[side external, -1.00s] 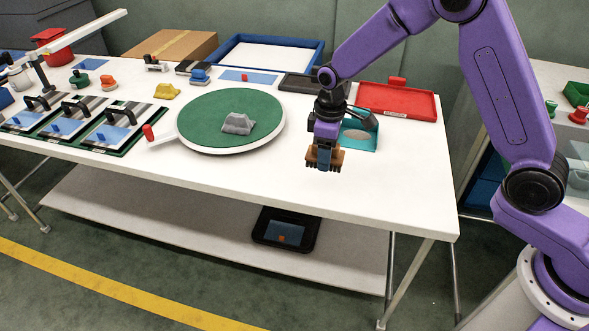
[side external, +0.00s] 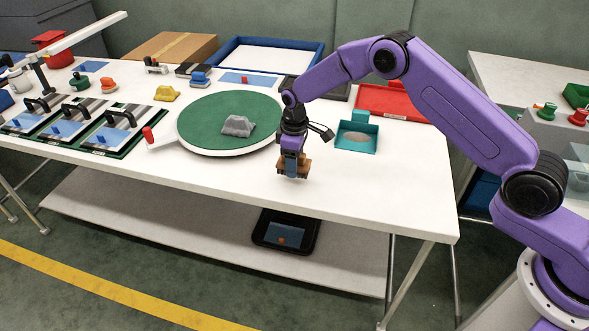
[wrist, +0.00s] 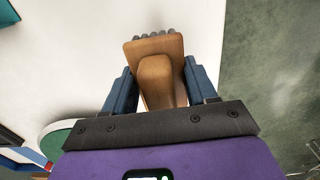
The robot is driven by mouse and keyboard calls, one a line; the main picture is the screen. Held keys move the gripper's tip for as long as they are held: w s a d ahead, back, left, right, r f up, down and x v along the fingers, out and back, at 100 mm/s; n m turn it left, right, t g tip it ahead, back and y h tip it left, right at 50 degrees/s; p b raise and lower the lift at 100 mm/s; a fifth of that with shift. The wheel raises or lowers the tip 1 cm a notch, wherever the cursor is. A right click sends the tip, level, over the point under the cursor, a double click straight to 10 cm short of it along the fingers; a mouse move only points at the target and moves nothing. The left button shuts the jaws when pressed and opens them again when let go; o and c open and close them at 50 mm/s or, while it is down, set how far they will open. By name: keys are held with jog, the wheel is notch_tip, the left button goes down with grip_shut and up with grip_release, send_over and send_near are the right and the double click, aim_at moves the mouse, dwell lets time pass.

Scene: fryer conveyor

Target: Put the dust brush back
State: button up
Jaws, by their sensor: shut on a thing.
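The dust brush (wrist: 157,75) has a brown wooden body and handle, with grey bristles at its far edge in the wrist view. My gripper (wrist: 160,92) is shut on its handle, one blue finger on each side. In the side external view my gripper (side external: 292,165) points down and holds the brush (side external: 296,168) low at the front of the white table (side external: 380,195), right of the green turntable. I cannot tell whether the bristles touch the table.
A green turntable (side external: 205,115) carries a grey lump (side external: 238,126). A teal holder (side external: 356,136) stands right of my gripper, with a red tray (side external: 395,103) behind it. Several panels lie at the left. The table's front right is clear.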

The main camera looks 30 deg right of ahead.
jog(key=shift+f, duration=1.55)
jog(key=shift+f, duration=0.1)
jog(key=o, duration=1)
notch_tip(320, 180, up, 12)
jog(key=shift+f, duration=0.1)
jog(key=shift+r, duration=0.2)
